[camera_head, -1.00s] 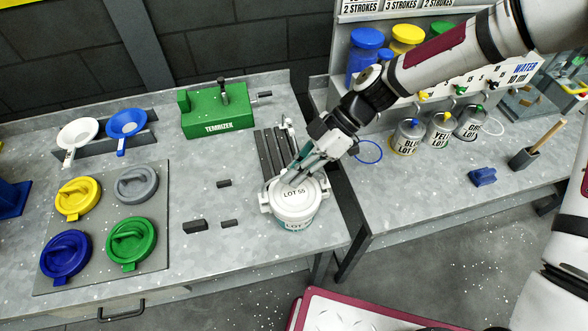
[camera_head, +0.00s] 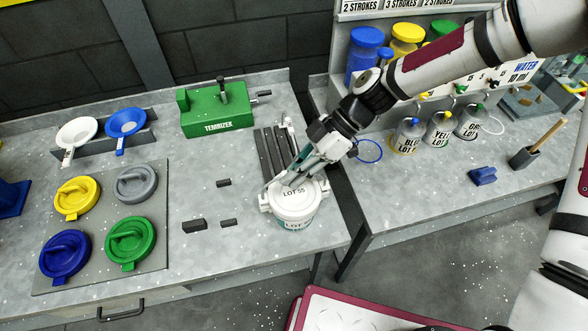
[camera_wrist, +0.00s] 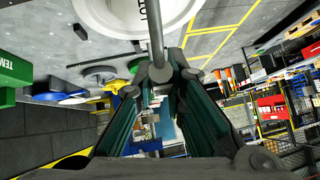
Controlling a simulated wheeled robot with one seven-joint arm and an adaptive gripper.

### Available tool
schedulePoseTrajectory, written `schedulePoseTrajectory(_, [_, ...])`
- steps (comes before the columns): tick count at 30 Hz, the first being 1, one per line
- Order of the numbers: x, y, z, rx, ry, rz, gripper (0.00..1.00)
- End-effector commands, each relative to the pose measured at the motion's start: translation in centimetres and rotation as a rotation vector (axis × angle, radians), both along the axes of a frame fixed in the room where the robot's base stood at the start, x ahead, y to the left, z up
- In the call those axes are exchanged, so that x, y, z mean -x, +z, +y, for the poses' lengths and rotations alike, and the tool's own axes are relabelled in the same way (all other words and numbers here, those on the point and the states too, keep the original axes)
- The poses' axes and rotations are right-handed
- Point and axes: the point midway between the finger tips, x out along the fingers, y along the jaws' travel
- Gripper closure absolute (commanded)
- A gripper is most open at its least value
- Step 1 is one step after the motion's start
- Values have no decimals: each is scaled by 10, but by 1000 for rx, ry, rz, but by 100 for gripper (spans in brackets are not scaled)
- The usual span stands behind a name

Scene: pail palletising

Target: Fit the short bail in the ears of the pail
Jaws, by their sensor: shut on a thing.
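The white pail (camera_head: 292,222) stands near the front right of the left bench, with a lid marked LOT 55 and ears on its sides. My gripper (camera_head: 287,181) is just above the back edge of the lid. In the wrist view my gripper (camera_wrist: 160,76) is closed around a grey rod, which I take for the short bail (camera_wrist: 156,38). The rod runs up in that picture across the rim of the pail (camera_wrist: 120,22). The bail's ends are hidden or too small to tell whether they sit in the ears.
A dark slatted rack (camera_head: 271,155) lies behind the pail. The green TEMRIZEK block (camera_head: 217,112) is at the back. Small dark blocks (camera_head: 194,226) lie left of the pail. Coloured lids (camera_head: 131,240) sit on a grey plate. A gap separates the benches.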

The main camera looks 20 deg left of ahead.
Motion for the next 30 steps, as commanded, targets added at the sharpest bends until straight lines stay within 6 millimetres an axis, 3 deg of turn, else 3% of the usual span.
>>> schedulePoseTrajectory(23, [0, -18, 0, 0, 1, 1, 100])
schedulePoseTrajectory(24, [0, -18, 0, 0, 0, 0, 82])
schedulePoseTrajectory(26, [0, -17, 0, 0, 0, 0, 68])
schedulePoseTrajectory(30, [0, -17, 0, 0, 0, 0, 65])
